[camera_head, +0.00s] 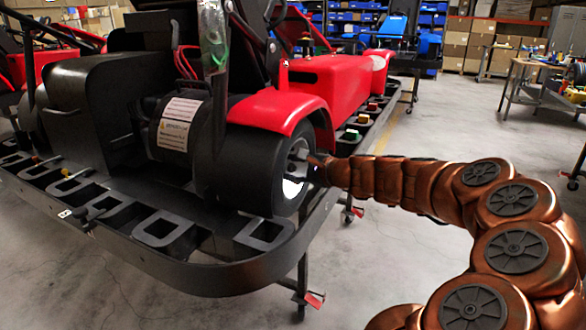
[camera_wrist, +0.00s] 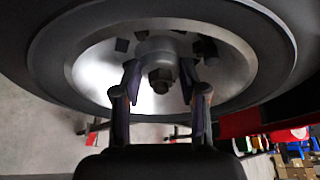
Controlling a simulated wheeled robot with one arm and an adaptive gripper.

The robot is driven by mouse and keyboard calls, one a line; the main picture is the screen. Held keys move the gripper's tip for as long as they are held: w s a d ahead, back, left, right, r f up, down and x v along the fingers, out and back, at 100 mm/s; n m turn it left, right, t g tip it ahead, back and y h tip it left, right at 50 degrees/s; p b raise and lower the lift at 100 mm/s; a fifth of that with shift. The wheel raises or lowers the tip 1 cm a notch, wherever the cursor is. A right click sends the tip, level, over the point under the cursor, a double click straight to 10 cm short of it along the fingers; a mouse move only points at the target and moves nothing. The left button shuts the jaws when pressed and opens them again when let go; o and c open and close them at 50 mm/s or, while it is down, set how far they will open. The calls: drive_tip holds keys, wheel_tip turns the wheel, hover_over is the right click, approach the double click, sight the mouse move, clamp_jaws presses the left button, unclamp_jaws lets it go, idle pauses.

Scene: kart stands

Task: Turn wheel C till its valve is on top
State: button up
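A kart wheel with a black tyre (camera_head: 255,172) and a bright silver rim (camera_head: 292,188) sits under the red fender. No letter shows on it, so I cannot tell whether it is wheel C. In the wrist view its rim (camera_wrist: 95,72) fills the upper part, with a grey hub and a centre nut (camera_wrist: 160,80). My gripper (camera_wrist: 160,72) is open at the wheel's outer face, one finger on each side of the nut, with gaps visible. My gripper (camera_head: 312,168) partly covers the rim in the head view.
The red kart (camera_head: 335,80) stands on a raised metal stand, with a black bumper frame (camera_head: 215,275) in front. A stand leg with a red-tabbed caster (camera_head: 312,299) is below. Open floor (camera_head: 450,120) lies to the right, with a workbench (camera_head: 545,90) beyond.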

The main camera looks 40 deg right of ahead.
drive_tip(key=shift+o, duration=0.4)
drive_tip(key=shift+s+d+r, duration=0.15)
drive_tip(key=shift+s+r, duration=0.05)
drive_tip(key=shift+s, duration=0.45)
drive_tip(key=v, duration=1)
drive_tip(key=shift+s, duration=0.3)
